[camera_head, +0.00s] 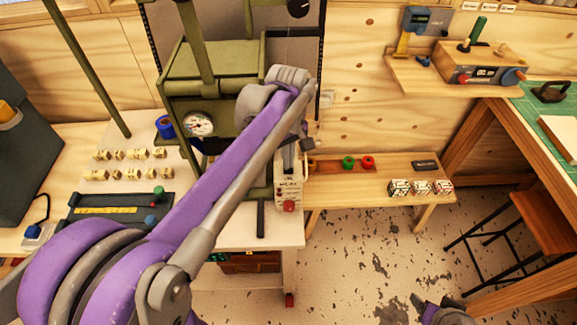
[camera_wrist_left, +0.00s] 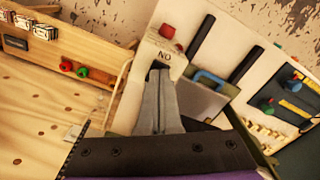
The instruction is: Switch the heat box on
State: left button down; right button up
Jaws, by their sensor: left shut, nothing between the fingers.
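The olive green box with a round dial (camera_head: 200,124), which looks like the heat box, stands on the bench at centre left, partly behind my left arm. A narrow cream switch panel (camera_head: 289,187) with a red knob at its bottom is at its right front. In the left wrist view the panel (camera_wrist_left: 152,50) carries the word ON and a red knob (camera_wrist_left: 167,31). My left gripper (camera_head: 303,146) is at the panel's upper part; its fingers (camera_wrist_left: 159,72) are shut and empty, with the tips just below the lettering. Contact cannot be told, and the fingers hide the panel's part behind them.
A low wooden bench (camera_head: 385,172) at the right holds red and green rings and several small label blocks. A stool (camera_head: 545,217) stands right. Open floor shows at front centre.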

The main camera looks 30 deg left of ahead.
aim_at(288, 171)
pick_arm(q)
jog(key=shift+f+b, duration=0.45)
jog(key=shift+f, duration=0.45)
pick_arm(e)
jog(key=shift+s+f, duration=0.25)
jog(key=shift+f, duration=0.4)
pick_arm(q)
jog(key=shift+r, duration=0.1)
pick_arm(e)
jog(key=shift+r, duration=0.1)
pick_arm(q)
jog(key=shift+r+p, duration=1.8)
jog(key=shift+r, duration=1.65)
pick_arm(e)
jog(key=r, duration=0.1)
jog(key=w+r, duration=0.1)
jog(key=r, duration=0.1)
jog(key=w+r, duration=0.1)
jog(key=r, duration=0.1)
jog(key=shift+w, duration=0.25)
jog(key=shift+s, duration=0.15)
pick_arm(q)
jog(key=s+d+f+m+t, duration=0.6)
jog(key=s+f+m, duration=0.3)
jog(key=s+m, duration=0.3)
jog(key=shift+s+d+f, duration=0.15)
jog(key=shift+s+d, duration=0.25)
